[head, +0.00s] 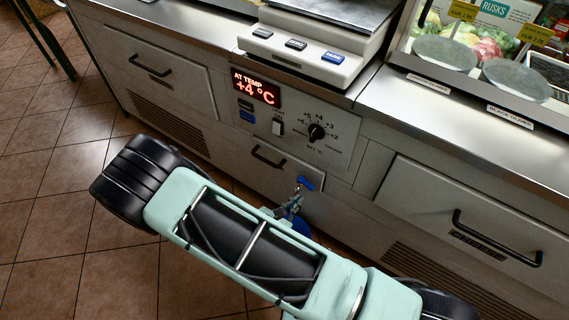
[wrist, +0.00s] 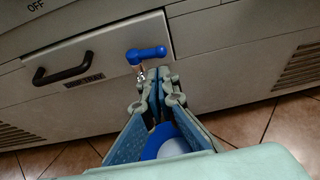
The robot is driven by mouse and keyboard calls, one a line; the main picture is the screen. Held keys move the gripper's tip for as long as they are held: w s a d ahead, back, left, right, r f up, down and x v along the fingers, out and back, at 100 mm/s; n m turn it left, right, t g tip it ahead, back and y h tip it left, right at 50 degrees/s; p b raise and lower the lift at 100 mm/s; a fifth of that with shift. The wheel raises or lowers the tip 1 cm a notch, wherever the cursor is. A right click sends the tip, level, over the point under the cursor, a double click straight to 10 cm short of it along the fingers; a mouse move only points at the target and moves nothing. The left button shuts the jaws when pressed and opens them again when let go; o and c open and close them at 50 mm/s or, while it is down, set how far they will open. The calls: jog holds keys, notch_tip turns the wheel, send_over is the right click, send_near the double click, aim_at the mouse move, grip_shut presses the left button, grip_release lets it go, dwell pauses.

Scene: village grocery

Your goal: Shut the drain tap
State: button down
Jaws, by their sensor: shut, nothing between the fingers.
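The drain tap has a blue lever (head: 306,183), which also shows in the wrist view (wrist: 147,54). It sits on the counter front, just right of the low drawer handle. In the wrist view the lever lies roughly level across the top of a small metal spout, its free end to the right. My gripper (head: 296,198) is shut and empty, its fingertips (wrist: 157,88) together just below and in front of the tap. I cannot tell whether they touch the spout. A blue-rimmed container (wrist: 160,143) is partly hidden beneath and between my fingers.
The drawer handle (wrist: 62,66) with a label under it sticks out left of the tap. Above are a control panel with a dial (head: 317,132), a red "AT TEMP +4 °C" display (head: 256,88) and a scale (head: 310,50). Another handle (head: 497,238) stands out at right. Tiled floor (head: 50,220) is open at left.

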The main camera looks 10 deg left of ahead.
jog(key=shift+s+a+r+p, duration=0.15)
jog(key=shift+s+a, duration=0.15)
jog(key=shift+s, duration=0.5)
jog(key=shift+s+a+r+p, duration=0.1)
jog(key=shift+s+a+r, duration=0.2)
jog(key=shift+s, duration=0.45)
jog(key=shift+s+a+r+p, duration=0.1)
jog(key=shift+s+a, duration=0.25)
jog(key=shift+s, duration=0.45)
